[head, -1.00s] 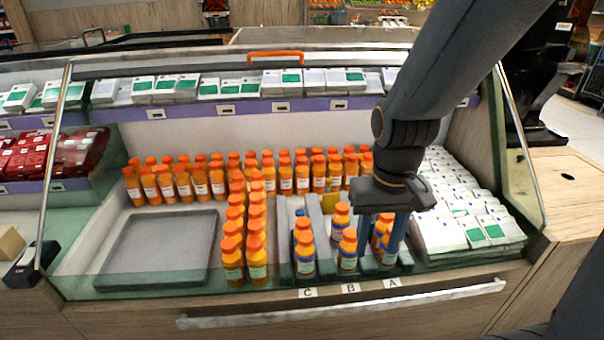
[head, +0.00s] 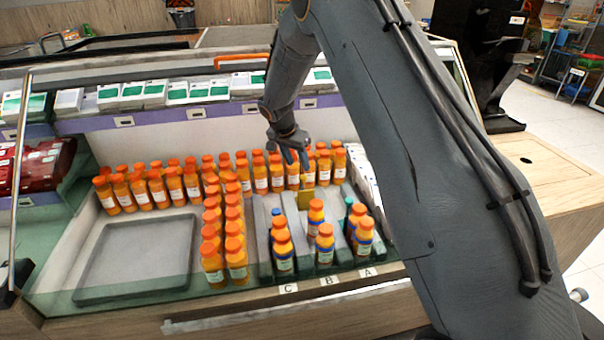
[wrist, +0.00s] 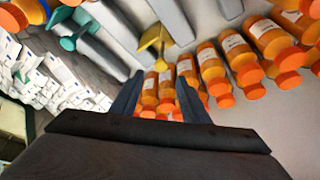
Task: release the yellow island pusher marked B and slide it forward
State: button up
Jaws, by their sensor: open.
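The yellow pusher (head: 306,198) stands at the back of the middle lane, the one marked B (head: 327,281), behind its bottles (head: 325,243). In the wrist view, the yellow pusher (wrist: 153,40) shows just beyond my fingertips, its lower end pointing between them. My gripper (head: 294,158) is open and empty, behind and above the pusher, near the back row of bottles. In the wrist view, my gripper's two fingers (wrist: 158,85) are spread apart, and no contact with the pusher shows.
A teal pusher (head: 349,205) stands in lane A, and it shows in the wrist view (wrist: 75,38). Lane C bottles (head: 282,250) stand to the left. Orange bottles (head: 260,172) line the back, close to my gripper. A grey tray (head: 135,255) at left is empty.

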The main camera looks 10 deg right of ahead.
aim_at(303, 177)
jog(key=shift+p+x, duration=0.7)
jog(key=shift+x, duration=3.25)
jog(key=shift+w, duration=0.15)
grip_shut()
